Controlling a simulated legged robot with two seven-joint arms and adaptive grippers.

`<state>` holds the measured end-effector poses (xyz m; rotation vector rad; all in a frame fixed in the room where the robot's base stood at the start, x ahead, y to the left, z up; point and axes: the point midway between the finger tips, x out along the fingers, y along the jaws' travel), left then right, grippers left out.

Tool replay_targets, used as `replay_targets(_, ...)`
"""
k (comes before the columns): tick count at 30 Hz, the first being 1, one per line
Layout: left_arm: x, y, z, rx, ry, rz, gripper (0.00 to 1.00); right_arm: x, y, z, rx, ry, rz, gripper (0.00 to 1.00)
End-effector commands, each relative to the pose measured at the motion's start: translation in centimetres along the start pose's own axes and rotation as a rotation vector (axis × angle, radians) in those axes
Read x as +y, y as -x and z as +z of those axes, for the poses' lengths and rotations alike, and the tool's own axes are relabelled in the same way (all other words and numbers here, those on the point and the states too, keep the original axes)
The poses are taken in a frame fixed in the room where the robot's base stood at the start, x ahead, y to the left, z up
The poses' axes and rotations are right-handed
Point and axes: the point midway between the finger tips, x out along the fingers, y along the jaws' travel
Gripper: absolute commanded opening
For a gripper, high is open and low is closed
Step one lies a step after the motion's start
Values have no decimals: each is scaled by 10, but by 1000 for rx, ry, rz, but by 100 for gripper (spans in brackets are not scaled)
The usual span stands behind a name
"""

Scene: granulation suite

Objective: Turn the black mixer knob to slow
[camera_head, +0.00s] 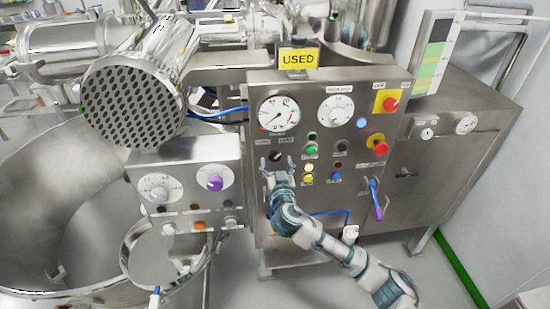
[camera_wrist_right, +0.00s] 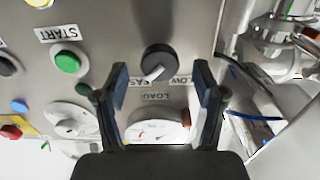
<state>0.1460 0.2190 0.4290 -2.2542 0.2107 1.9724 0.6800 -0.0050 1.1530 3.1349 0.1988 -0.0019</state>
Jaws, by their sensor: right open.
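The black mixer knob (camera_head: 275,156) is on the steel control panel (camera_head: 225,52), below the left dial. In the right wrist view the knob (camera_wrist_right: 158,57) is round, with a pale bar slanting to the lower left, toward the partly hidden label reading "FAS". A label reading "LOW", its start hidden, is on the other side. My right gripper (camera_head: 276,164) is in front of the panel, just below the knob. In its wrist view my right gripper (camera_wrist_right: 160,70) is open, one finger on each side of the knob, apparently not touching it. My left gripper is not in view.
A green START button (camera_wrist_right: 67,62) is beside the knob. A round dial (camera_head: 278,114) is above it. A purple knob (camera_head: 214,184) is on a smaller box to the left. A blue and purple lever (camera_head: 376,199) stands out at the panel's right.

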Motion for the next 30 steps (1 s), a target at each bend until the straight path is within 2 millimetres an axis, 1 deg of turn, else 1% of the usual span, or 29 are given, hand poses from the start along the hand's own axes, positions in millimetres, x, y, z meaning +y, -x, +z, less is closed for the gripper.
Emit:
replay_targets(1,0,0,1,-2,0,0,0,0,-8,-1,0,2,2,70)
replay_targets(3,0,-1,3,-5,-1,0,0,-1,-16,-1,0,1,0,70)
replay_targets(6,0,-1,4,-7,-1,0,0,-1,-24,0,0,0,-1,70)
replay_targets(10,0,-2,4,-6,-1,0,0,-1,-29,0,0,0,-1,70)
replay_targets(17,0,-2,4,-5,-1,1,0,-1,-29,0,0,0,-2,70)
replay_targets(18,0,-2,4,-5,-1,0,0,-1,-29,0,0,0,-2,60)
replay_targets(20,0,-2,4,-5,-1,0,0,-1,-29,0,0,0,-1,45)
replay_targets(21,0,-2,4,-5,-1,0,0,-1,-29,0,0,0,-1,35)
replay_targets(23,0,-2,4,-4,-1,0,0,-1,-29,0,0,0,-2,20)
replay_targets(24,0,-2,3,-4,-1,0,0,-1,-29,0,0,0,-2,10)
replay_targets(30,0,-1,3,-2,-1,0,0,-1,-29,0,0,5,-2,10)
